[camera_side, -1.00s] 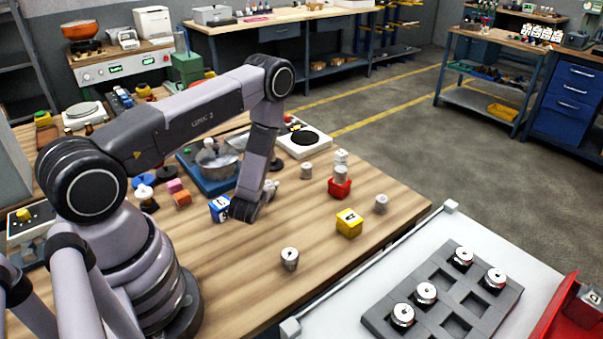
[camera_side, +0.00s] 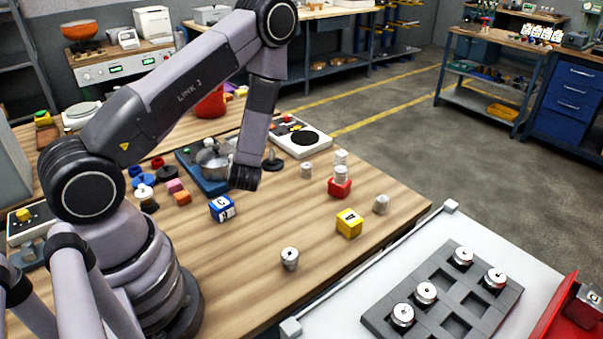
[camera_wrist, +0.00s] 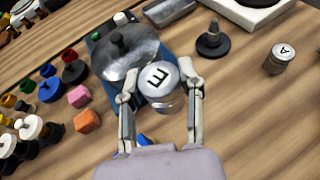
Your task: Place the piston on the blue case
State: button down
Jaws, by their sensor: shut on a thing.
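My gripper (camera_wrist: 160,90) is shut on a metal piston (camera_wrist: 158,76) with an "E" on its top, seen in the wrist view. Its fingers grip the piston from both sides. In the side view my wrist is above the table, behind and right of the blue case, and hides the fingers and the held piston. The blue case (camera_side: 222,208), a small lettered cube, stands on the wooden table with nothing seen on it. In the wrist view a small bit of blue (camera_wrist: 145,139) shows between the fingers, mostly hidden.
A pot (camera_side: 213,158) on a blue stand is close beside my gripper. A yellow case (camera_side: 349,222) and a red case (camera_side: 340,188) bearing a piston (camera_side: 340,174) stand to the right. Other pistons stand loose (camera_side: 289,258) or in the grey tray (camera_side: 437,320).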

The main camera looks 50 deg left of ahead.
aim_at(221, 202)
jog(key=s+d+r+n+g+y, duration=0.1)
jog(key=s+r+n+g, duration=0.1)
jog(key=s+n+g, duration=0.4)
jog(key=shift+m, duration=0.5)
jog(key=f, duration=0.2)
jog(key=s+f, duration=0.1)
jog(key=f, duration=0.2)
jog(key=s+f, duration=0.1)
jog(key=f, duration=0.2)
jog(key=shift+d+f, duration=0.1)
jog(key=shift+f, duration=0.1)
jog(key=c, duration=0.7)
grip_release()
